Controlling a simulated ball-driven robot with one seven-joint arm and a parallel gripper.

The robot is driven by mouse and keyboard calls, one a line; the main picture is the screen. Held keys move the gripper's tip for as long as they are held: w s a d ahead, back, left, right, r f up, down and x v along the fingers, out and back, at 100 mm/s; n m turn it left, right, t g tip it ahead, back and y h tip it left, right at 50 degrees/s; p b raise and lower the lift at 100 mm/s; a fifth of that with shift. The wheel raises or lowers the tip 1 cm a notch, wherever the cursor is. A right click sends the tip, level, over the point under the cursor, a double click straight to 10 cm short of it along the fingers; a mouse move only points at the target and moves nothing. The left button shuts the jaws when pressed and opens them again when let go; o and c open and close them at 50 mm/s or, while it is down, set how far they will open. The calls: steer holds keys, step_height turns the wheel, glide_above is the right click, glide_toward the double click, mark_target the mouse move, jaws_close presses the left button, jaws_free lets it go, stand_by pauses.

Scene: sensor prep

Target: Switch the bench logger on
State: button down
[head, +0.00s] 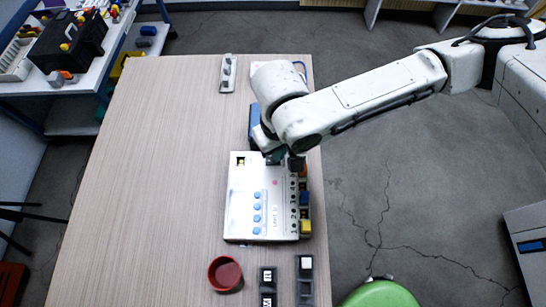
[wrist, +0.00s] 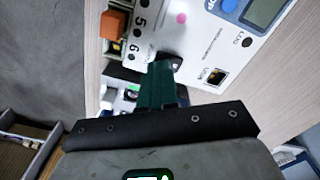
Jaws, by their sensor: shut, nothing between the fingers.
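The bench logger, a white box (head: 240,205), lies on the table in the head view, with a column of blue round spots and coloured plugs along its right side. In the wrist view its white panel (wrist: 195,40) shows the numbers 5 and 6, a pink dot, a small dark round part marked LOG (wrist: 247,42), a socket (wrist: 214,77) and a blue-framed display (wrist: 255,12). My gripper (wrist: 160,75) is shut and empty, its dark green fingers over the panel's edge beside a black part (wrist: 172,61). In the head view my arm covers the logger's far edge; contact cannot be told.
A red cup (head: 225,273) and dark small blocks (head: 305,280) stand near the table's front. A grey strip (head: 228,73) lies at the back. The left of the table (head: 150,180) is clear. A green stool (head: 380,295) is at lower right.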

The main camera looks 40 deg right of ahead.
steer(key=shift+f+b, duration=0.5)
steer(key=shift+f, duration=0.35)
stand_by(0.8)
steer(key=shift+r, duration=0.1)
step_height(320, 180, up, 7)
steer(key=p, duration=0.7)
stand_by(0.6)
